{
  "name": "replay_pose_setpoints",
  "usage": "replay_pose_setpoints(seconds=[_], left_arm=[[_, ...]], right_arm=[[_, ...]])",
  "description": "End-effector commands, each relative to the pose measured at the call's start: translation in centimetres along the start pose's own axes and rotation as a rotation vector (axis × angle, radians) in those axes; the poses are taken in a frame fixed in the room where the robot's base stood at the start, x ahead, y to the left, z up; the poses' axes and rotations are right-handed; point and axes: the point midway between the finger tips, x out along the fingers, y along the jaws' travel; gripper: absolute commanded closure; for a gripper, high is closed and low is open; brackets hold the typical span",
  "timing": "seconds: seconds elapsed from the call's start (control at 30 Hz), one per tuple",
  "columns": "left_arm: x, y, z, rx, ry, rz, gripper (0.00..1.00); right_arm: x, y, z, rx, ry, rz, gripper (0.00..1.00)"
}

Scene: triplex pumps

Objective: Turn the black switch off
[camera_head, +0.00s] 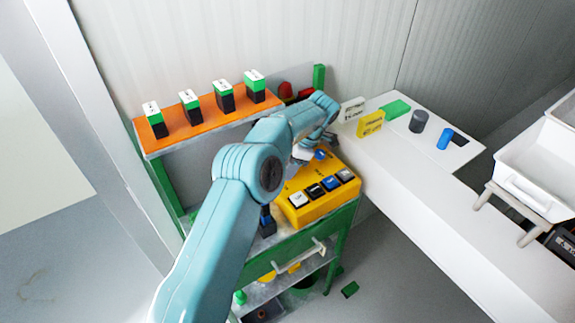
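A yellow control box (318,207) sits on the top of a green-framed cart. A row of switches lies along its front: a white one (298,200), the black switch (315,191), a blue one (330,183) and a pale one (345,174). Whether the black switch is on or off is too small to tell. My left arm comes in from the lower left and bends over the box. My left gripper (304,153) is above the back part of the box, behind the switch row, apart from the black switch. Its fingers are mostly hidden by the arm. My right gripper is not in view.
An orange shelf (205,122) behind holds several green, white and black blocks. A white table (410,180) at the right carries a yellow block (370,123), a grey cylinder (418,121) and a blue cylinder (445,138). A white bin (535,185) stands further right.

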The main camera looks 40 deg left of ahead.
Motion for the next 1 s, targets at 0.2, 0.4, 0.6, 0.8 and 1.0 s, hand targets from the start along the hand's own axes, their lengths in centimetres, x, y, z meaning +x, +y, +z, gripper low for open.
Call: replay_pose_setpoints(seconds=[0.2, 0.4, 0.6, 0.8, 1.0], left_arm=[[-0.1, 0.1, -0.3, 0.003, 0.0, 0.006, 0.88], [0.1, 0.1, -0.3, 0.048, 0.0, 0.027, 0.88], [0.3, 0.1, -0.3, 0.162, 0.0, 0.077, 0.88], [0.4, 0.0, -0.3, 0.329, 0.0, 0.149, 0.88], [0.3, -0.1, -0.4, 0.505, 0.003, 0.222, 0.88]], right_arm=[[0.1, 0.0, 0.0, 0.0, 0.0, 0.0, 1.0], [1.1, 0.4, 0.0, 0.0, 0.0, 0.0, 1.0], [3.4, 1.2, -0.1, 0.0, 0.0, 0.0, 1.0], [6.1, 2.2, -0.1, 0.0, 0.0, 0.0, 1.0], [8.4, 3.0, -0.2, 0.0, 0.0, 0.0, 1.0]])
